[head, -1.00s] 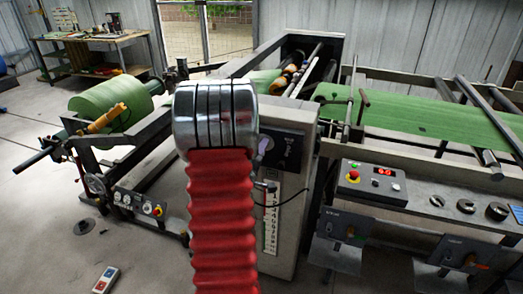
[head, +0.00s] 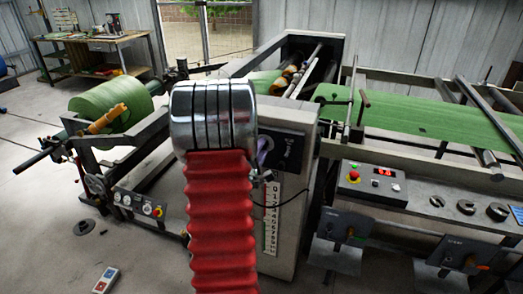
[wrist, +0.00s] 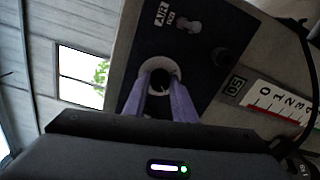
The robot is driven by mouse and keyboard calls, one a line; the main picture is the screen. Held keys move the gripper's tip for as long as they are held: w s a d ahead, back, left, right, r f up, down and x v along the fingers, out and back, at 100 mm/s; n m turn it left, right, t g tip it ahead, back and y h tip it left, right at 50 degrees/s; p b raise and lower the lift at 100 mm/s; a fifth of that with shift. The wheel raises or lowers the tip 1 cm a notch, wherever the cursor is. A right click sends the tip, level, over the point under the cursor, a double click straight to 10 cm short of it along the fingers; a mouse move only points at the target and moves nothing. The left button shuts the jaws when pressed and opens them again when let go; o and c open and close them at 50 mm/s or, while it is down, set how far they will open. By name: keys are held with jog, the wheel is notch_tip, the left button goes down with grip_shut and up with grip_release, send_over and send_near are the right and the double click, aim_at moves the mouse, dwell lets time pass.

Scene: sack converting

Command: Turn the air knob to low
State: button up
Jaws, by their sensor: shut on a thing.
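The air knob (wrist: 159,76) is a round knob with a pale ring on a dark panel (wrist: 207,62) in the wrist view. The panel bears an "AIR" label above a small metal toggle. My gripper (wrist: 161,80) has its two purple fingers shut on the knob, one on each side. The fingers cover part of the knob, and its pointer and setting marks are not readable.
A numbered scale strip (wrist: 277,104) sits beside the panel. A dark cable (wrist: 308,70) runs along the right of the wrist view. In the head view, a control box with a red button (head: 353,175) stands right, and a green roll (head: 105,108) is left.

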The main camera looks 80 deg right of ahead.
jog(key=shift+a+f, duration=0.1)
jog(key=shift+f, duration=0.25)
jog(key=o, duration=0.7)
jog(key=shift+c, duration=0.2)
jog(key=o, duration=0.4)
jog(key=shift+r, duration=0.2)
jog(key=a, duration=0.8)
jog(key=w+a, duration=0.1)
jog(key=a, duration=0.3)
jog(key=shift+r, duration=0.25)
jog(key=shift+d, duration=0.1)
